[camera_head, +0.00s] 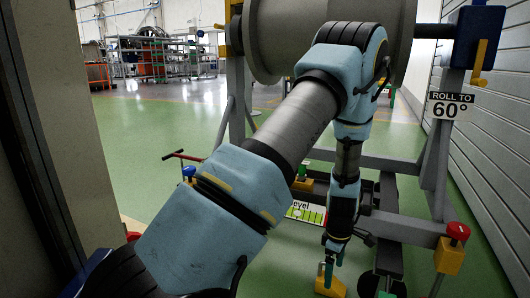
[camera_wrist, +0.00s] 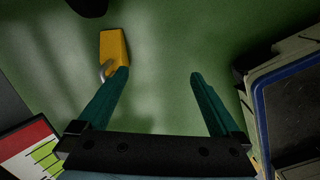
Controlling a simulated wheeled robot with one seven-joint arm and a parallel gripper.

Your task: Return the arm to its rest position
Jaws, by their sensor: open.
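My arm reaches from the lower left of the head view, over the green floor, and bends down at its elbow in front of a large grey drum on a stand. My gripper (camera_head: 328,274) hangs low near the foot of the stand. In the wrist view my gripper (camera_wrist: 158,76) points at the floor with its two green fingers wide apart and nothing between them. A yellow block (camera_wrist: 114,48) with a metal hook or shackle lies by the left fingertip; I cannot tell whether they touch.
The grey stand (camera_head: 402,226) and the drum (camera_head: 277,30) surround my forearm. A "ROLL TO 60°" sign (camera_head: 452,106) and a yellow box with a red knob (camera_head: 450,252) are on the right. A red T-handle (camera_head: 183,156) stands left. Open floor (camera_head: 150,135) lies at left.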

